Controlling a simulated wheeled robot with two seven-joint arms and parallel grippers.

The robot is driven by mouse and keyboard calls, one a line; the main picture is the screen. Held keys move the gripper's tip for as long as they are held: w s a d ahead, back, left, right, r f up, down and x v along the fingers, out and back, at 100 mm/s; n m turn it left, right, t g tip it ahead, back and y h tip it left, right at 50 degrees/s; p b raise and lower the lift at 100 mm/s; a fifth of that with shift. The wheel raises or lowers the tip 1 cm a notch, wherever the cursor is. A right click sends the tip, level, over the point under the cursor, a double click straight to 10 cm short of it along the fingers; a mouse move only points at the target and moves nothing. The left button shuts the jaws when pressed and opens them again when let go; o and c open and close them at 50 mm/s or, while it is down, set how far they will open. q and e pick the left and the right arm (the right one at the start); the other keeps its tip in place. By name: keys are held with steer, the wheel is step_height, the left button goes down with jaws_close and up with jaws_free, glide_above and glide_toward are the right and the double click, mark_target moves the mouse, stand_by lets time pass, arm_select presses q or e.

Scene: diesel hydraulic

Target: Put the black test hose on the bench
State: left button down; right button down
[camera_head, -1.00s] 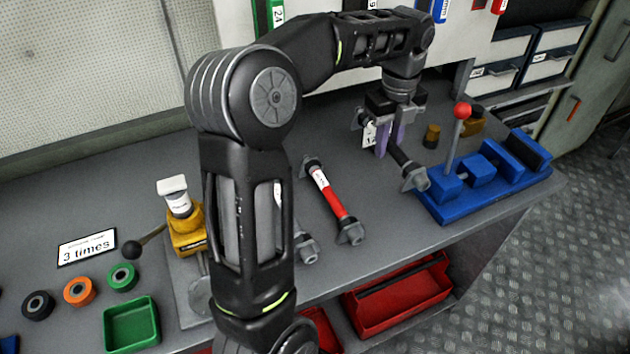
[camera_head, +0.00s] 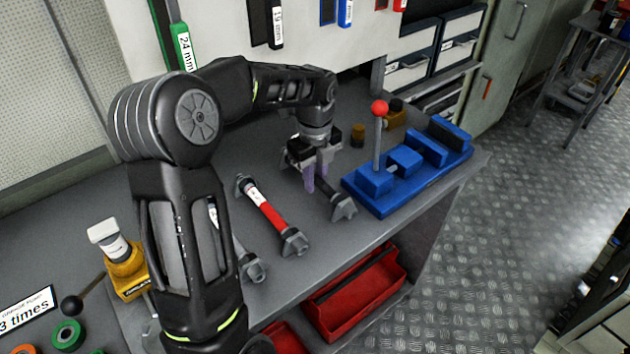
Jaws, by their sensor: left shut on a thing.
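The black test hose (camera_head: 327,194) is dark with grey metal end fittings. It lies between the red-banded hose and the blue vise in the head view. My left gripper (camera_head: 315,179) points down from above with its purple fingers shut around the hose's middle. The near end fitting (camera_head: 343,208) shows clearly; the far end is partly hidden by the gripper. The hose is at or just above the grey bench (camera_head: 310,230); I cannot tell if it touches. My right gripper is out of view.
A red-banded hose (camera_head: 264,209) lies left of the black one. Another hose (camera_head: 250,265) is partly behind my left arm. The blue vise (camera_head: 390,180) with a red-knobbed lever (camera_head: 379,108) stands close on the right. A red toolbox (camera_head: 355,290) sits below the bench's front edge.

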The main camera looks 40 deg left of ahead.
arm_select(q)
steer(key=shift+f, duration=0.65)
steer(key=c, duration=1.3)
jaws_free()
steer(key=shift+f, duration=0.15)
step_height(320, 180, up, 12)
steer(key=shift+r+b, duration=0.15)
steer(key=shift+b, duration=0.2)
